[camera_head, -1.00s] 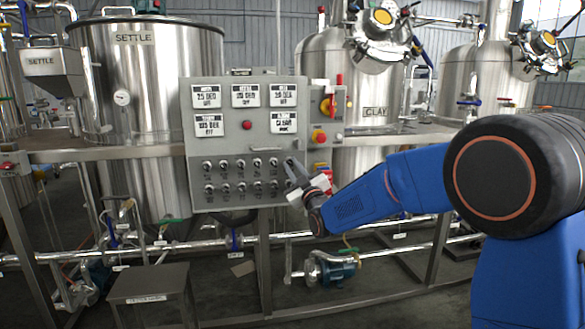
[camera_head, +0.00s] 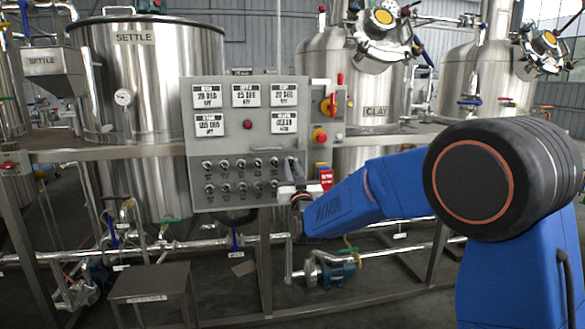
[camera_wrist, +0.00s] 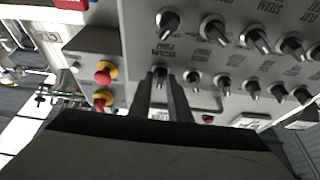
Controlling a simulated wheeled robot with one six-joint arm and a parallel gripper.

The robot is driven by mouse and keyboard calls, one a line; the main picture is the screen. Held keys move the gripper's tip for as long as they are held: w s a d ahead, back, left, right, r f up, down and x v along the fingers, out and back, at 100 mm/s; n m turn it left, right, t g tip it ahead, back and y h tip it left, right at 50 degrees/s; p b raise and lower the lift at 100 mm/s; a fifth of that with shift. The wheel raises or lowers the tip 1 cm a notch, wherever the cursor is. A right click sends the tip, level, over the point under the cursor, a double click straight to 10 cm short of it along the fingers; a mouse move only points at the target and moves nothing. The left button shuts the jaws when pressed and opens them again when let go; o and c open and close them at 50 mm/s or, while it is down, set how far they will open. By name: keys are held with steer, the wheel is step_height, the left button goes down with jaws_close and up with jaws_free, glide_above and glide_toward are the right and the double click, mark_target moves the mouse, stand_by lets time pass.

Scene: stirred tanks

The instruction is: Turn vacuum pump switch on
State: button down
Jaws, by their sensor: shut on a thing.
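The grey control panel (camera_head: 232,143) stands in the middle of the head view, with two rows of small black rotary knobs on its lower half. My gripper (camera_head: 291,165) is at the right end of the upper row. In the wrist view my gripper's two dark fingers (camera_wrist: 162,82) straddle one knob (camera_wrist: 160,72) at the left end of its row and are shut on it. The knob's pointer setting is largely hidden between the fingers.
Other knobs (camera_wrist: 194,83) sit close beside the fingers, with another row (camera_wrist: 213,28) above in the wrist view. Red and yellow push buttons (camera_wrist: 105,72) are at the left. Steel tanks (camera_head: 150,80) and pipes stand behind the panel. A low metal stand (camera_head: 150,283) is at front left.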

steer(key=m+h, duration=0.2)
steer(key=m, duration=0.2)
steer(key=m+h, duration=0.2)
steer(key=m, duration=0.2)
steer(key=shift+a, duration=0.15)
steer(key=shift+m+h, duration=0.3)
steer(key=c, duration=1.9)
jaws_free()
steer(key=shift+o, duration=0.2)
steer(key=shift+s, duration=0.1)
steer(key=v, duration=1.7)
steer(key=shift+s, duration=0.1)
